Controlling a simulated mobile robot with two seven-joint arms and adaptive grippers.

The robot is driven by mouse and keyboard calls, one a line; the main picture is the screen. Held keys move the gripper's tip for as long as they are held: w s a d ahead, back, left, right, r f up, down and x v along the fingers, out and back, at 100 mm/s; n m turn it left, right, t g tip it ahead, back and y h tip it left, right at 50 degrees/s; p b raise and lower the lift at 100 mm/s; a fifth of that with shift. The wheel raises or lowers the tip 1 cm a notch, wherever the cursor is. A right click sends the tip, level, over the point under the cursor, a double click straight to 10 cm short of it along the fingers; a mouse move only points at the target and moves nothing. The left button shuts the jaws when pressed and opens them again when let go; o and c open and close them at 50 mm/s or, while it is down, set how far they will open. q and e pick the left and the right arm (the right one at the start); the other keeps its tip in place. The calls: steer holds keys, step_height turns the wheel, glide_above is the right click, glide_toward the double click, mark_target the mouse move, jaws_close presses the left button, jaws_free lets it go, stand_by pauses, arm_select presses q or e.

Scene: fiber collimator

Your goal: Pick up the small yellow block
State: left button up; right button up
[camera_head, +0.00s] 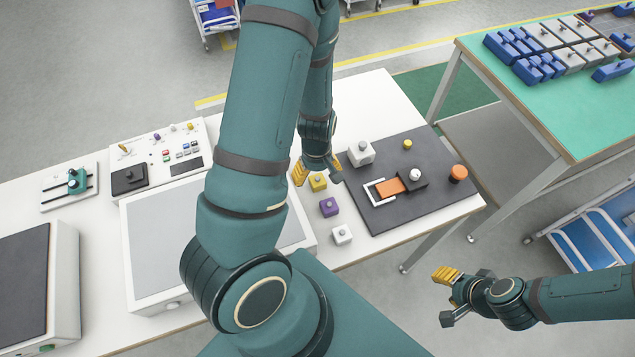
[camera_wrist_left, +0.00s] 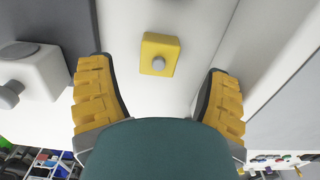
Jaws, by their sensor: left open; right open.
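The small yellow block (camera_head: 317,182) has a grey knob on top and stands on the white table (camera_head: 374,88). In the left wrist view the yellow block (camera_wrist_left: 160,54) lies ahead of and between the two yellow fingers, with neither finger touching it. My left gripper (camera_head: 318,173) is open and empty, close to the block; it also shows in the left wrist view (camera_wrist_left: 162,92). My right gripper (camera_head: 447,295) is open and empty, off the table's front edge at the lower right.
A purple block (camera_head: 329,207) and a white block (camera_head: 342,234) stand in line in front of the yellow one. A larger white block (camera_head: 361,152) stands close on the right, by the dark board (camera_head: 430,205). A white-framed panel (camera_head: 165,245) lies to the left.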

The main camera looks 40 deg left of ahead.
mark_target(318, 180)
arm_select(q)
step_height(318, 180, down, 4)
steer(key=shift+w+d+f+b, duration=0.1)
steer(key=shift+b, duration=0.45)
steer(key=c, duration=1.3)
step_height(318, 180, up, 10)
steer(key=p, duration=0.3)
steer(key=shift+p, duration=0.3)
steer(key=w+d+r+m, duration=0.2)
steer(key=w+d+m, duration=0.2)
steer(key=d+m, duration=0.2)
steer(key=w+d+r+m, duration=0.2)
steer(key=w+d+m, duration=0.2)
steer(key=d+m, duration=0.2)
steer(key=shift+d+r+m, duration=0.3)
steer(key=shift+d+r, duration=0.1)
steer(key=shift+d, duration=0.3)
